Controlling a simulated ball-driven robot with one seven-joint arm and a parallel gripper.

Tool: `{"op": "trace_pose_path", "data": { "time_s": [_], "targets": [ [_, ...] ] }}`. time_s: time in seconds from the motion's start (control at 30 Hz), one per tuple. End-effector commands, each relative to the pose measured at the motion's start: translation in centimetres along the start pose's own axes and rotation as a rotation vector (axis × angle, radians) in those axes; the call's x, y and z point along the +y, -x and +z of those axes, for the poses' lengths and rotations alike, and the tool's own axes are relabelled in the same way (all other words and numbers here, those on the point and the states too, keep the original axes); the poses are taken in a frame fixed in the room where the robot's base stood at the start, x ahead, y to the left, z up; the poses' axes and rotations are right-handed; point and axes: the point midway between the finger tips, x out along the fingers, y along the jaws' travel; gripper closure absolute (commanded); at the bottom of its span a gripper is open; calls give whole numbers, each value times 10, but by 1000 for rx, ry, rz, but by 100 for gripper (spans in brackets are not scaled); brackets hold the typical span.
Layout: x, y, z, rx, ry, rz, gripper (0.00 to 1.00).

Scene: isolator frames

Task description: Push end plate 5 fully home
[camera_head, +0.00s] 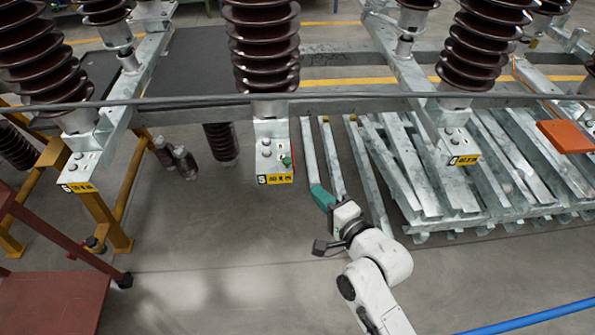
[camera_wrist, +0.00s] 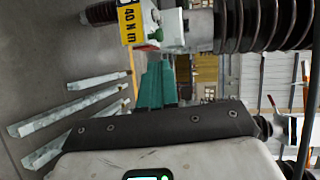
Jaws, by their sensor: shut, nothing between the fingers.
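End plate 5 (camera_head: 271,133) is a pale metal end piece under the middle brown ribbed insulator (camera_head: 262,45). It has bolt heads, a small green part (camera_head: 287,161) on its right side and a yellow label (camera_head: 275,179) marked 5. In the wrist view the plate (camera_wrist: 172,32) is at top centre, with a yellow label reading 40 N m and the green part beside it. My gripper (camera_head: 316,190) has teal fingers, shut and empty, right of and below the plate in the head view. In the wrist view the fingertips (camera_wrist: 159,66) appear just below the plate; contact cannot be told.
Neighbouring end plates (camera_head: 82,172) and (camera_head: 458,147) hang left and right under other insulators. Metal bars (camera_head: 470,180) lie stacked on the right. A yellow stand (camera_head: 105,215) and a red cart (camera_head: 50,300) stand on the left. Floor below the plate is clear.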

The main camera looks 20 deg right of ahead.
Motion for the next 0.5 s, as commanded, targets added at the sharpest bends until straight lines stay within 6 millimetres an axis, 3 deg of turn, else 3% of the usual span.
{"op": "trace_pose_path", "data": {
  "time_s": [0.3,0.5],
  "targets": [
    [-1,-64,0,-1,3,-1,100],
    [-1,-94,0,0,3,0,100]
  ]
}}
